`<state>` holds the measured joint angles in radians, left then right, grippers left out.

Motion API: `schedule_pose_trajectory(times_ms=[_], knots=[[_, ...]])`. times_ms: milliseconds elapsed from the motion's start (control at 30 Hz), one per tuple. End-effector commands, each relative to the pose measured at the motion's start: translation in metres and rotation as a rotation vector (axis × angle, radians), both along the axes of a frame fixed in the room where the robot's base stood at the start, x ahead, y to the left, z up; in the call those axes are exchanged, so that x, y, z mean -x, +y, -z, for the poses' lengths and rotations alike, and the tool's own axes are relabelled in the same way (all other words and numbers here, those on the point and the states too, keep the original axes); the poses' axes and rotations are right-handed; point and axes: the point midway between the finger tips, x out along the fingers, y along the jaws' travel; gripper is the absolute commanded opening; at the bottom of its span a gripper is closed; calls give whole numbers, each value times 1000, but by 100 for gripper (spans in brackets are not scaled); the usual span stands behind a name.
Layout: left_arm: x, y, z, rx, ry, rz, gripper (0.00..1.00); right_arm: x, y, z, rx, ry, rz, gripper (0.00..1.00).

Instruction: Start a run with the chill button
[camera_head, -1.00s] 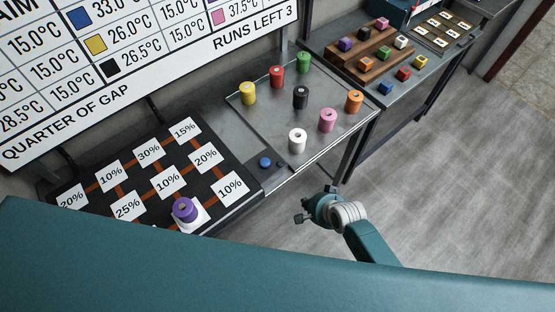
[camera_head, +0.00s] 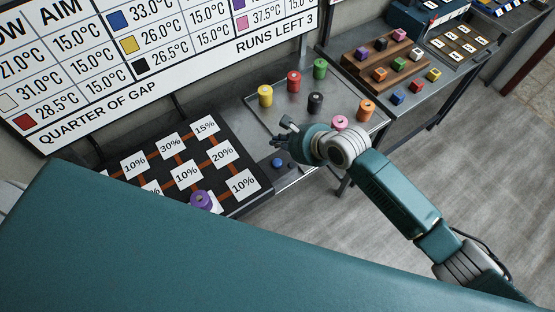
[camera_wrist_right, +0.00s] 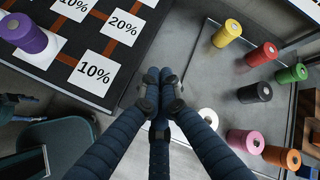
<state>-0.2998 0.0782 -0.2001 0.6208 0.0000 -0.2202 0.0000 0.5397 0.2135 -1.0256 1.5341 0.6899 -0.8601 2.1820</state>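The blue button (camera_head: 277,163), the only button I can make out, sits on a small dark box between the dark percentage board and the grey tray. No chill label is readable. My right gripper (camera_head: 281,133) hangs over the bench, just above the button in the head view, apart from it and empty. In the right wrist view its fingers (camera_wrist_right: 159,76) are closed together at the tips, pointing down towards the bench between board and tray. The button cannot be made out there, apparently hidden behind the fingers.
The board (camera_head: 250,205) carries percentage cards and a purple spool (camera_head: 201,200). The tray (camera_wrist_right: 225,95) holds several coloured spools; the white one (camera_wrist_right: 208,117) is nearest my fingers. A wall chart (camera_head: 170,60) reads RUNS LEFT 3. A second bench stands at the back right.

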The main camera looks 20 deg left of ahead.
Motion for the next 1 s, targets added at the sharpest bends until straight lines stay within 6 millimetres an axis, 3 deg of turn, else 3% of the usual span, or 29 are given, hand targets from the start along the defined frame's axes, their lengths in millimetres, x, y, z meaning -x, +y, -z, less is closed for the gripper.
schedule_pose_trajectory(times_ms=[367, 567, 633, 800, 1000], knots=[[0, 2, 0, -2, 1, 0, 60, 0, 0, 3, 0, 1, 0, 0], [1, 2, 0, -2, 1, 1, 60, 0, -1, 22, 2, 3, 1, 0], [0, 2, 18, -2, 1, 1, 60, 0, -1, 39, 1, -1, 0, 0], [1, 2, 44, -2, 2, 1, 60, 0, 0, 61, 0, -2, -1, 0], [1, 2, 56, -2, 2, 1, 60, 0, 0, 78, -1, 3, 2, 0]])
